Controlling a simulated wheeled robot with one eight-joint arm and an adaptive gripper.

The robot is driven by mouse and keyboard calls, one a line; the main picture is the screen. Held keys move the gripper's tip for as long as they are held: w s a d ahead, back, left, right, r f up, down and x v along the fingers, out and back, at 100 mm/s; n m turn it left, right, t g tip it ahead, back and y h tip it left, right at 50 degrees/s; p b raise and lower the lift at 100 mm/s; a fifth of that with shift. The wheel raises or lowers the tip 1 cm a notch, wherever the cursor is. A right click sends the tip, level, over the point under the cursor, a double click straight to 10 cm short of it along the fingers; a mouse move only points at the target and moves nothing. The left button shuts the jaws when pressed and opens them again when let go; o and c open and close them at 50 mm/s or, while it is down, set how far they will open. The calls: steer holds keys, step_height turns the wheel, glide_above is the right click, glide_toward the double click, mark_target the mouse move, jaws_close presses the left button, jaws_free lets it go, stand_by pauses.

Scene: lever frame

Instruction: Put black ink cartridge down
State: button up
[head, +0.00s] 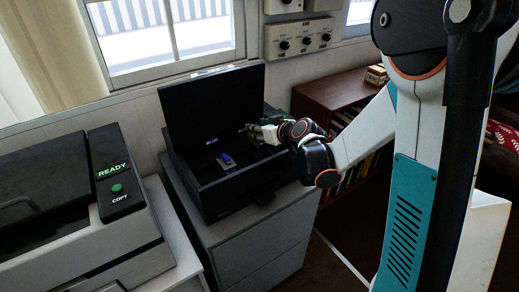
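My gripper (250,130) reaches in from the right over the open black printer (236,194), just in front of its raised lid (215,105). The fingers are small and dark against the black interior, so I cannot tell whether they are open or shut, or whether they hold anything. A small blue and grey block (227,161), which looks like a cartridge, sits inside the printer, below and left of my gripper and apart from it. I cannot make out a black ink cartridge against the dark interior.
The printer stands on a grey cabinet (255,237). At the left is a copier (75,220) with a green READY display (112,170). A brown bookshelf (330,92) stands behind my arm. The wall and window (170,28) are close behind the lid.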

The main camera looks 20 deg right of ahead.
mark_target(260, 144)
steer(key=shift+f+b, duration=1.05)
steer(key=shift+f, duration=2.15)
